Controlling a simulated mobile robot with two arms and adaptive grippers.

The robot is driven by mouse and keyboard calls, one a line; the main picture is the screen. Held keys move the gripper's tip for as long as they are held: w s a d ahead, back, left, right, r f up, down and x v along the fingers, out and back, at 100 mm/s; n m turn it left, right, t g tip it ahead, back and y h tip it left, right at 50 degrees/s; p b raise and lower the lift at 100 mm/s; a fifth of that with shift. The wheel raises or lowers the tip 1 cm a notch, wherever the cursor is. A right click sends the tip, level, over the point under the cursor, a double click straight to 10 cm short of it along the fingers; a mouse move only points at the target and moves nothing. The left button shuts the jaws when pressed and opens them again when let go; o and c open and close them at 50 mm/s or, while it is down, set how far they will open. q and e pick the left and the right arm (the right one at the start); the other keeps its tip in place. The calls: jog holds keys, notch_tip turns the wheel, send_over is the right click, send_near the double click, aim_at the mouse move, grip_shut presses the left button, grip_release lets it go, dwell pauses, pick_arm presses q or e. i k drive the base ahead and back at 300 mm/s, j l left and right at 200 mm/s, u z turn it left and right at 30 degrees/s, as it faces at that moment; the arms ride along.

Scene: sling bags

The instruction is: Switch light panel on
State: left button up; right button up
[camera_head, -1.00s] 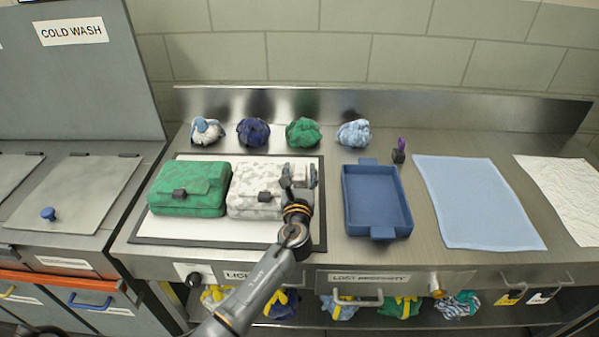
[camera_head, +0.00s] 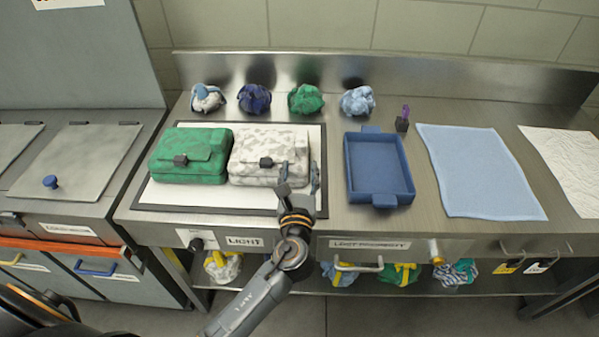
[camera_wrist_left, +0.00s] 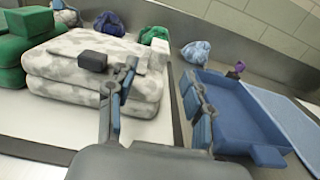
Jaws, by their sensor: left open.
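The light panel (camera_head: 230,199) is a white flat panel with a dark frame on the steel bench. A dark knob (camera_head: 196,244) sits on a white plate on the bench front below it, beside the LIGHT label (camera_head: 244,241). A green bag (camera_head: 190,160) and a white-grey mottled bag (camera_head: 262,150) lie on the panel; the mottled one also shows in the left wrist view (camera_wrist_left: 70,62). My left gripper (camera_head: 299,178) is open and empty over the panel's right front part, right of the knob. Its spread fingers show in the wrist view (camera_wrist_left: 160,80).
A blue tray (camera_head: 409,190) stands right of the panel, with a light blue cloth (camera_head: 480,170) farther right. Several crumpled bundles (camera_head: 255,98) line the back. A bar handle (camera_head: 358,266) and a brass knob (camera_head: 436,253) stick out from the bench front.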

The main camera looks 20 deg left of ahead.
aim_at(197, 245)
jog(key=u, duration=1.5)
